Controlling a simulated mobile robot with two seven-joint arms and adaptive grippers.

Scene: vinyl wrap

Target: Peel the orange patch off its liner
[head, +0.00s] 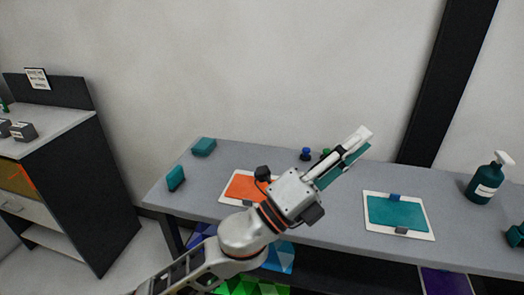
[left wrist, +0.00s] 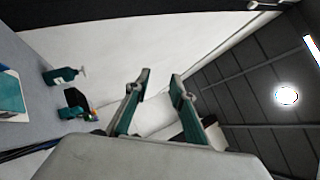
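The orange patch (head: 240,187) lies flat on its white liner (head: 233,201) on the grey table, left of the middle in the head view. My left arm and gripper body cover its right part. My left gripper (head: 364,141) is up in front of the table, its fingers pointing up and right, away from the patch. In the left wrist view the two teal-padded fingers (left wrist: 160,76) stand apart with nothing between them. The patch is not in the left wrist view. My right gripper is not in view.
A teal patch on a white sheet (head: 370,216) lies to the right, with a blue and a grey block at its edges. A spray bottle (head: 486,180) stands at the far right. Teal blocks (head: 203,147) sit at the back left. A cabinet (head: 75,180) stands left.

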